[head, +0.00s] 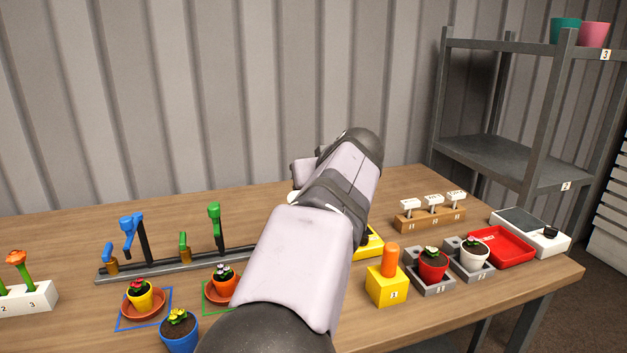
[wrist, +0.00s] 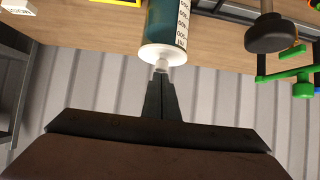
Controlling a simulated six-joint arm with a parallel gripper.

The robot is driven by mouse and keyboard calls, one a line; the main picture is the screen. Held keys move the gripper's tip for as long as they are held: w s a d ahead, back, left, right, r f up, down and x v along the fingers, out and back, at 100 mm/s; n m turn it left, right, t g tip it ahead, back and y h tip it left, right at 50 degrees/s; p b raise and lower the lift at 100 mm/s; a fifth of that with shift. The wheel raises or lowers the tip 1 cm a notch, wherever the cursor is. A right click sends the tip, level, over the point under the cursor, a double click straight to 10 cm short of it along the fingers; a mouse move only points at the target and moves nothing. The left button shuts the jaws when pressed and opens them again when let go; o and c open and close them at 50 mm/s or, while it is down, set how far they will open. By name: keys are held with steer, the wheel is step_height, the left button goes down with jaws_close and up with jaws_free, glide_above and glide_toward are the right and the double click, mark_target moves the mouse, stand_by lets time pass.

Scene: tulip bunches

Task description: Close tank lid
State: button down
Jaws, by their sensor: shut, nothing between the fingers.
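A teal tank (wrist: 166,22) with a number scale on its side shows at the top of the wrist view, which sees the scene upside down. Its white lid (wrist: 152,54) covers the tank's end towards me, with a small pale knob (wrist: 160,66) in the middle. No gap between lid and tank is visible from here. My gripper (wrist: 161,82) is shut and empty, its fingertips right at the knob; whether they touch it I cannot tell. In the head view my arm hides the tank, the lid and the gripper's fingers.
A rail (head: 180,267) with blue and green levers stands left of my arm. A yellow block (head: 386,289) with an orange peg, potted plants, a red tray (head: 502,247) and a scale (head: 530,233) stand right. A dark round-ended tool (wrist: 272,35) hangs beside the tank.

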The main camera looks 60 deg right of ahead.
steer(key=shift+w+f, duration=0.15)
steer(key=shift+f, duration=0.35)
steer(key=shift+r+p, duration=0.35)
steer(key=shift+r, duration=0.05)
step_height(320, 180, up, 4)
steer(key=shift+r+p, duration=0.1)
steer(key=shift+p, duration=1.15)
steer(key=s+a+r+b, duration=0.1)
steer(key=s+a+r, duration=0.1)
steer(key=s+a, duration=0.5)
steer(key=shift+r+b, duration=0.15)
steer(key=shift+b, duration=0.15)
steer(key=shift+d, duration=0.1)
